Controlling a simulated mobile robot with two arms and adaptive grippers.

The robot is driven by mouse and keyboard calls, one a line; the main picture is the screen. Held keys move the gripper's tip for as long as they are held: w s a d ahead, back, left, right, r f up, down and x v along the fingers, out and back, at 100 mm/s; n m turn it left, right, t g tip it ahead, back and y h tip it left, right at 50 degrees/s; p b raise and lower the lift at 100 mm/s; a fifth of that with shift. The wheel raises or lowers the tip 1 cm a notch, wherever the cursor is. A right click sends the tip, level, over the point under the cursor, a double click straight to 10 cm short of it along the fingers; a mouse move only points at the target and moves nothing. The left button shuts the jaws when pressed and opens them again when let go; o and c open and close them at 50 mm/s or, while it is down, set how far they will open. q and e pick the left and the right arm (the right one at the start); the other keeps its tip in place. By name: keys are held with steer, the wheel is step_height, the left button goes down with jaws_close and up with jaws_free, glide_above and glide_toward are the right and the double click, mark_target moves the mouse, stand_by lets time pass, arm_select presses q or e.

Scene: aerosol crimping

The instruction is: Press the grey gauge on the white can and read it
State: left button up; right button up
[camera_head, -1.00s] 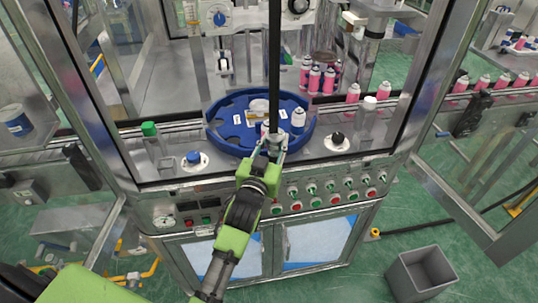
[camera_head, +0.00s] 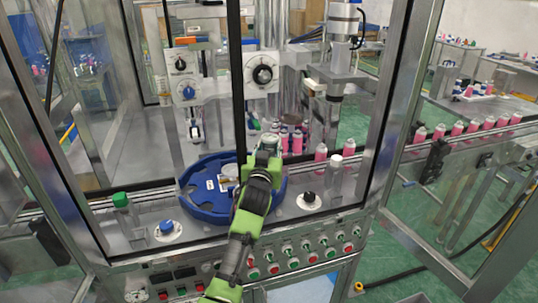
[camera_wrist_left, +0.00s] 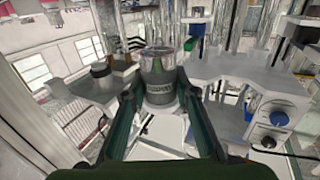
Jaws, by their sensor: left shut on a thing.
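My left gripper (camera_head: 267,150) is raised over the right part of the blue round turntable (camera_head: 196,206). In the left wrist view its two fingers (camera_wrist_left: 160,100) are shut on a grey cylindrical gauge (camera_wrist_left: 158,72) with a dark label band. The label is too small to read. A pale round rim shows at the gauge's lower end. I cannot make out the white can in the head view; my gripper and arm cover the right side of the turntable. My right gripper is in neither view.
Pink cans with white tops (camera_head: 297,142) stand behind the turntable, and more line the conveyor (camera_head: 456,129) at right. A green-capped post (camera_head: 121,201), a blue button (camera_head: 166,227) and a black knob (camera_head: 309,197) flank the turntable. Metal frame posts border the opening.

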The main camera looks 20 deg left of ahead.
arm_select(q)
steer(key=shift+f+b, duration=1.55)
steer(key=shift+f, duration=0.4)
steer(key=shift+f+b, duration=0.35)
steer(key=shift+f, duration=0.2)
steer(key=shift+s+f+b, duration=0.1)
steer(key=shift+f+b, duration=0.8)
steer(key=shift+f, duration=0.2)
stand_by(0.3)
stand_by(0.3)
